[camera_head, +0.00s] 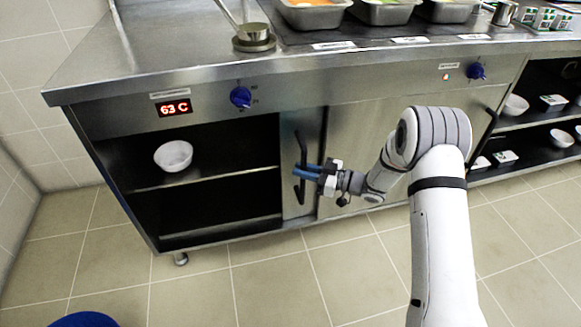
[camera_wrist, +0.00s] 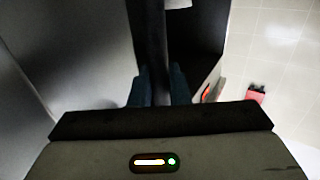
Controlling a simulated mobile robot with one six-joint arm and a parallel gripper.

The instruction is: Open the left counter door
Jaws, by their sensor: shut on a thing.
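The left counter door (camera_head: 311,128) is a narrow visible strip of steel panel with a black vertical bar handle (camera_head: 299,145). It stands at the right side of the open left compartment (camera_head: 212,205), and the rest of the panel appears hidden behind the neighbouring panel. My gripper (camera_head: 304,171) has its blue fingers shut on the handle. In the wrist view the dark handle bar (camera_wrist: 152,35) runs between the two blue fingers (camera_wrist: 160,86).
A white bowl (camera_head: 173,156) sits on the compartment's upper shelf. The neighbouring door panel (camera_head: 365,125) has its own black handle (camera_head: 487,132). Above are a red 63 C display (camera_head: 174,108) and a blue knob (camera_head: 240,97). The tiled floor (camera_head: 250,285) in front is mostly clear.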

